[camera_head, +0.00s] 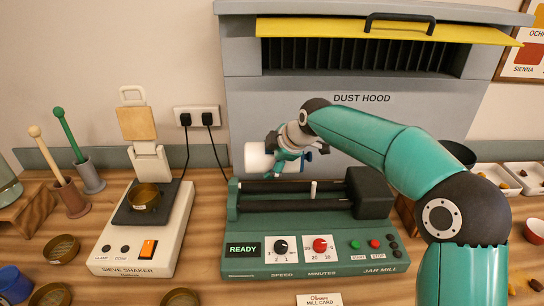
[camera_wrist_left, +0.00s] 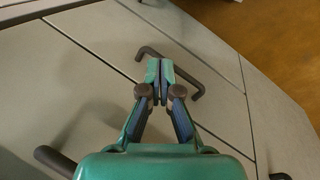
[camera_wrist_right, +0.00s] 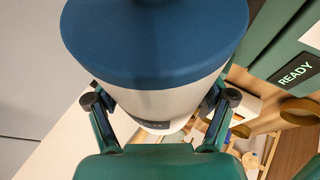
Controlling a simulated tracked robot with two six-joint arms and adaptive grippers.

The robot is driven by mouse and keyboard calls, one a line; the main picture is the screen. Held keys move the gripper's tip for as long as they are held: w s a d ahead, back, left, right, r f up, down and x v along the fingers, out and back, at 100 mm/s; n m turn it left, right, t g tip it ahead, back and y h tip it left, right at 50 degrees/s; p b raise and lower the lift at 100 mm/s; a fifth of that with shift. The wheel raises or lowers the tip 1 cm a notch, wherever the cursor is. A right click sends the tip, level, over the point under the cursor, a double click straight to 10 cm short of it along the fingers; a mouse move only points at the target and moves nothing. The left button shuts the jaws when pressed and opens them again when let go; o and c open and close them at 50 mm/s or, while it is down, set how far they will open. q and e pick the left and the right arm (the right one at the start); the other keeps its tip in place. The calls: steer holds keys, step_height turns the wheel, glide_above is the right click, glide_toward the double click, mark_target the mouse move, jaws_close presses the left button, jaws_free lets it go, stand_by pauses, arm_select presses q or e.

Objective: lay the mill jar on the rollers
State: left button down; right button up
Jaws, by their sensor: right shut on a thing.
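The mill jar is a white cylinder (camera_head: 258,159) with a blue lid, held on its side in the head view. My right gripper (camera_head: 292,140) is shut around it and hides its middle. The jar is above the back left of the jar mill (camera_head: 290,235), apparently clear of the two dark rollers (camera_head: 285,206). In the right wrist view the blue lid (camera_wrist_right: 155,45) and white body fill the space between the fingers. My left gripper (camera_wrist_left: 160,82) is shut and empty in its wrist view, over a grey panelled surface. It is not in the head view.
The dust hood (camera_head: 350,115) rises behind. A sieve shaker (camera_head: 140,240) stands left, and the pestles and mortars (camera_head: 75,200) are farther left.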

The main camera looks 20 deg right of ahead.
steer(key=shift+f+b, duration=1.85)
steer(key=shift+f, duration=0.6)
steer(key=shift+s+r, duration=0.1)
steer(key=shift+r, duration=0.1)
steer(key=shift+f, duration=0.35)
steer(key=shift+f+b, duration=0.7)
steer(key=shift+b, duration=0.05)
steer(key=shift+f+b, duration=0.4)
steer(key=shift+f, duration=0.05)
steer(key=o, duration=1.4)
steer(key=shift+o, duration=0.2)
steer(key=shift+f, duration=0.1)
